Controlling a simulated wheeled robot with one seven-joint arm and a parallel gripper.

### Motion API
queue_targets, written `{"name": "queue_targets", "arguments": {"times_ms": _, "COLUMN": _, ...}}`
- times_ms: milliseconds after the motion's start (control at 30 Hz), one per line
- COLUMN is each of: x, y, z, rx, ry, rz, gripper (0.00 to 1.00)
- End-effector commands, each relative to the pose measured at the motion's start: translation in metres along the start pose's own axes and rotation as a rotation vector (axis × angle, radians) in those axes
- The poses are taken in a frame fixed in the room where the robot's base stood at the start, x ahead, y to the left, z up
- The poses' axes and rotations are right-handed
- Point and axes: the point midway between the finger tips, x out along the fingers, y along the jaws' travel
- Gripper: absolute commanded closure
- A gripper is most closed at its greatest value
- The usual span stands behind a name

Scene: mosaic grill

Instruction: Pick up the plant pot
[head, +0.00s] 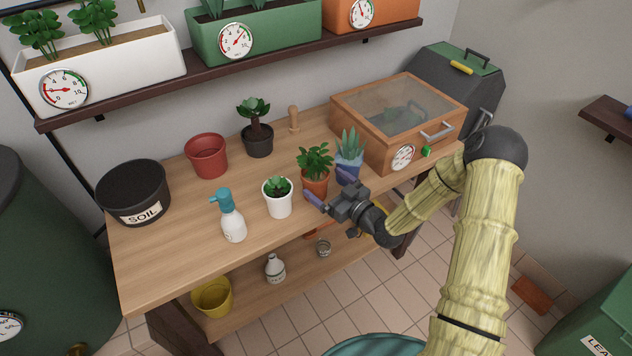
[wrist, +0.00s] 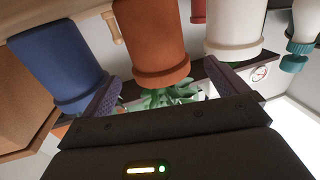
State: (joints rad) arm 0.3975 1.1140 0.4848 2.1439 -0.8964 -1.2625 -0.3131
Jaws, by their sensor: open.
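A terracotta plant pot (head: 316,187) with a leafy green plant stands upright near the front edge of the wooden bench. My gripper (head: 329,187) is open and empty in front of it. In the wrist view, which appears upside down, the terracotta pot (wrist: 155,45) lies between the two spread fingers, with its leaves partly hidden behind my gripper. I cannot tell whether a finger touches it. A blue pot (head: 349,164) with a spiky plant stands to its right, and a white pot (head: 279,203) with a small plant to its left.
A white spray bottle (head: 232,222), red pot (head: 207,157), dark pot (head: 258,146) and black soil bucket (head: 135,192) stand farther left. A wooden glass-topped box (head: 396,118) is at the bench's right end. A shelf (head: 240,63) holds planters above. The bench's front left is clear.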

Motion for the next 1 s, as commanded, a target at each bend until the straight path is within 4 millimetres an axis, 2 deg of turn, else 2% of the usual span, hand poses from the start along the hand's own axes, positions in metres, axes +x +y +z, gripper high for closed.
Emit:
{"name": "queue_targets", "arguments": {"times_ms": 333, "x": 0.004, "y": 0.0, "z": -0.001, "rx": 0.0, "ry": 0.0, "rz": -0.001, "gripper": 0.02}}
{"name": "queue_targets", "arguments": {"times_ms": 700, "x": 0.05, "y": 0.001, "z": -0.001, "rx": -0.001, "ry": 0.0, "rz": -0.001, "gripper": 0.02}}
{"name": "queue_targets", "arguments": {"times_ms": 1000, "x": 0.052, "y": 0.001, "z": -0.001, "rx": 0.0, "ry": -0.001, "rz": 0.0, "gripper": 0.02}}
